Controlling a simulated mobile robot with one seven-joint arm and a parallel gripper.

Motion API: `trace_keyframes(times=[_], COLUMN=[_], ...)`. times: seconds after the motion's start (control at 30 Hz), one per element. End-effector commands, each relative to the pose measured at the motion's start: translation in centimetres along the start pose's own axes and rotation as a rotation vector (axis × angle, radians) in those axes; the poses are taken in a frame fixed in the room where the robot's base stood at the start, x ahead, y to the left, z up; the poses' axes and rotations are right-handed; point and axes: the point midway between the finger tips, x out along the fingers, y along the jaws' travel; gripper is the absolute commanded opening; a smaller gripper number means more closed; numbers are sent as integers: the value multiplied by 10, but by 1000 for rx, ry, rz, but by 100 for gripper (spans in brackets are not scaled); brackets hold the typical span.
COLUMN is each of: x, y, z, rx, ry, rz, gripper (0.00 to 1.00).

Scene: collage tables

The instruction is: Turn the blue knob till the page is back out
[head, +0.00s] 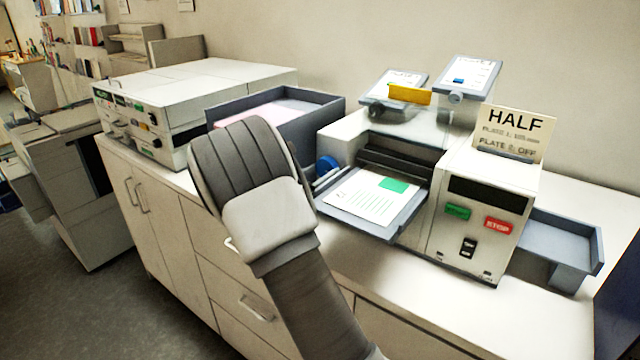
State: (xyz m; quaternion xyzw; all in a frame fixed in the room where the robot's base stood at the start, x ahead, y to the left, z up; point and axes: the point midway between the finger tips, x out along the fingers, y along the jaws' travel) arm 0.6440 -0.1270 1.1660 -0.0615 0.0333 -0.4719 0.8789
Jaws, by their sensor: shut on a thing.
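The blue knob (327,165) sits on the left side of the white machine (480,215), partly hidden behind my arm. The page (372,196), white with printed lines and a green patch, lies on the grey feed tray (394,231) in front of the machine's dark slot. Most of the page shows; I cannot tell whether its far edge is inside the slot. My arm crosses the middle of the view, its rounded joint just left of the knob. My gripper is hidden behind the arm, so its hold on the knob does not show.
An open dark tray (318,104) with pinkish sheets stands behind my arm. The machine has a green button (457,211), a red STOP button (498,226) and a HALF sign (514,131). An empty grey tray (557,233) is at its right.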

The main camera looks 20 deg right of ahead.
Motion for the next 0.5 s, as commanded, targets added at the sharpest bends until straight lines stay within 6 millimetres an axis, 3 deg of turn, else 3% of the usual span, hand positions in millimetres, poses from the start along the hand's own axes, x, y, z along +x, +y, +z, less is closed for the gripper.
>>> trace_keyframes(times=[0.03, 0.5], x=[0, 0], y=[1, 1], z=[-7, -8], rx=[46, 492], ry=[-2, -1], rz=[0, 0], gripper=[18, 18])
